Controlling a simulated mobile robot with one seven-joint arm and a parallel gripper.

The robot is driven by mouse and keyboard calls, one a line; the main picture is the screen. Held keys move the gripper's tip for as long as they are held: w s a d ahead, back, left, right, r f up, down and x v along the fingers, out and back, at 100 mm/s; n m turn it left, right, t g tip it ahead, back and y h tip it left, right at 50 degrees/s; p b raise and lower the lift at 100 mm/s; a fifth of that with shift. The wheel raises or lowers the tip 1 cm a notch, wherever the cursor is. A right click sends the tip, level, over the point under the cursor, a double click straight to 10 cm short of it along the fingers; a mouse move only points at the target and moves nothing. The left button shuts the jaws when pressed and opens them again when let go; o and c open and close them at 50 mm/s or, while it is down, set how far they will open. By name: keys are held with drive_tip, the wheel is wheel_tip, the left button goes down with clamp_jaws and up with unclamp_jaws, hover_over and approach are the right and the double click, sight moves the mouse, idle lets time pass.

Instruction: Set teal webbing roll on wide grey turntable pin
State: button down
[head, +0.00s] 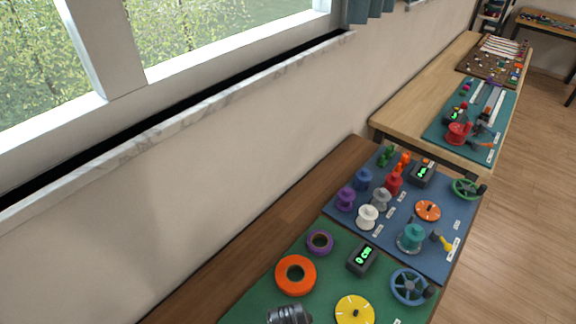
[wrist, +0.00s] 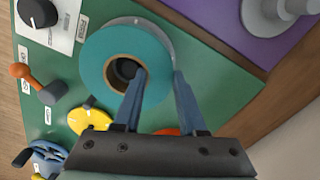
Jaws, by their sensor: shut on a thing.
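In the wrist view, the teal webbing roll (wrist: 105,58) is a wide flat ring with a brown core and a dark centre hole. My gripper (wrist: 160,74) is shut on its right-hand side wall, with one blue finger in the hole and the other outside the rim. A pale grey edge shows along the roll's upper right; I cannot tell whether it is part of the roll or a disc beneath. A grey round piece with a raised middle (wrist: 272,14) stands on a purple board at the top right; I cannot tell whether it is the wide grey turntable. The head view does not clearly show the teal roll.
A green board lies below, with a yellow dial (wrist: 88,118), a blue handwheel (wrist: 46,158), an orange lever (wrist: 20,70) and a dark knob (wrist: 38,12). The head view shows an orange roll (head: 278,277), a purple roll (head: 311,243) and a blue board (head: 425,262) with several spools.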

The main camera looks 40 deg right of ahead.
drive_tip(key=shift+f, duration=0.2)
drive_tip(key=shift+f+b, duration=0.3)
drive_tip(key=shift+b, duration=0.05)
drive_tip(key=shift+c, duration=2)
unclamp_jaws()
drive_tip(key=shift+s, duration=0.1)
drive_tip(key=shift+s+f, duration=0.15)
drive_tip(key=shift+s, duration=0.05)
drive_tip(key=r+p, duration=0.8)
drive_tip(key=shift+w+r, duration=0.15)
drive_tip(key=shift+w, duration=0.15)
